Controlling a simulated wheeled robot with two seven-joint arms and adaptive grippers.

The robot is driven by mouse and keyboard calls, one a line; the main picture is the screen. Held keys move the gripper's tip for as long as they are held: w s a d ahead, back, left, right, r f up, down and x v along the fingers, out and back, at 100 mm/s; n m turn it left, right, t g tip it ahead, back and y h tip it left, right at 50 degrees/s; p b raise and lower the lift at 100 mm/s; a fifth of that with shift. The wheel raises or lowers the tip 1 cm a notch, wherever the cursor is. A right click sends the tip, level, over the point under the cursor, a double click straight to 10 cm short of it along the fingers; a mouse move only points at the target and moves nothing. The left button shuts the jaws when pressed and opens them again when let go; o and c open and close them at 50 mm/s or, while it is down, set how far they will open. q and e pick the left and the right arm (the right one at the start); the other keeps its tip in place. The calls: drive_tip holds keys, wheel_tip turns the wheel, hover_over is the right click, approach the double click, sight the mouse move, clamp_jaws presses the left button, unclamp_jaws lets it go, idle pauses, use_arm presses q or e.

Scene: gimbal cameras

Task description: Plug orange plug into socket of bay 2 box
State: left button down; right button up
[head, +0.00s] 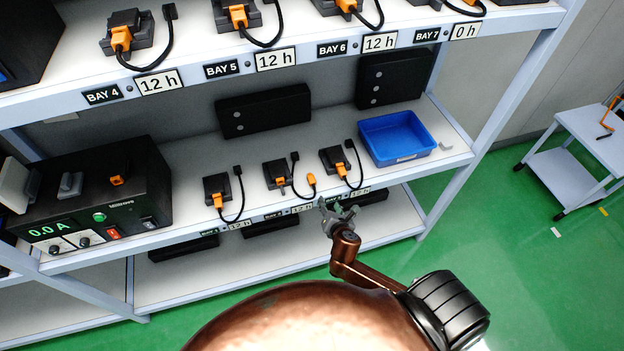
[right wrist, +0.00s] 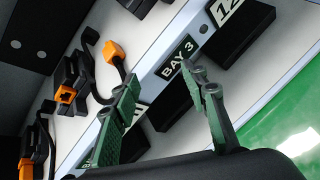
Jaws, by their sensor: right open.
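The bay 2 box (head: 277,173) is a small black box in the middle of three on the lower shelf. It also shows in the right wrist view (right wrist: 70,76), with an orange socket (right wrist: 66,95) on its front. The orange plug (head: 311,179) lies loose on the shelf to the right of this box, on a black cable. It also shows in the right wrist view (right wrist: 114,50), apart from the socket. My right gripper (head: 338,207) is open and empty, at the shelf's front edge near the BAY 3 label. My left gripper is out of view.
The bay 1 box (head: 216,185) and bay 3 box (head: 333,158) flank it, each with an orange plug in its front. A blue tray (head: 430,151) stands right. A power unit (head: 110,190) stands left. An upper shelf (head: 200,72) with more boxes hangs above.

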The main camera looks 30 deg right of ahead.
sight(313, 181)
drive_tip(key=w+r+n, duration=0.1)
drive_tip(key=n, duration=0.1)
drive_tip(key=w+a+r+n+t, duration=0.1)
drive_tip(key=n, duration=0.1)
drive_tip(key=w+a+r+n, duration=0.1)
drive_tip(key=n, duration=0.2)
drive_tip(key=shift+w+r+t+y, duration=0.35)
drive_tip(key=shift+w+t+y, duration=0.05)
drive_tip(key=shift+w, duration=0.3)
drive_tip(key=x, duration=0.7)
drive_tip(key=shift+w+a+r+p, duration=0.1)
drive_tip(key=shift+w+r+p, duration=0.15)
drive_tip(key=shift+p, duration=0.05)
drive_tip(key=shift+c, duration=0.6)
clamp_jaws()
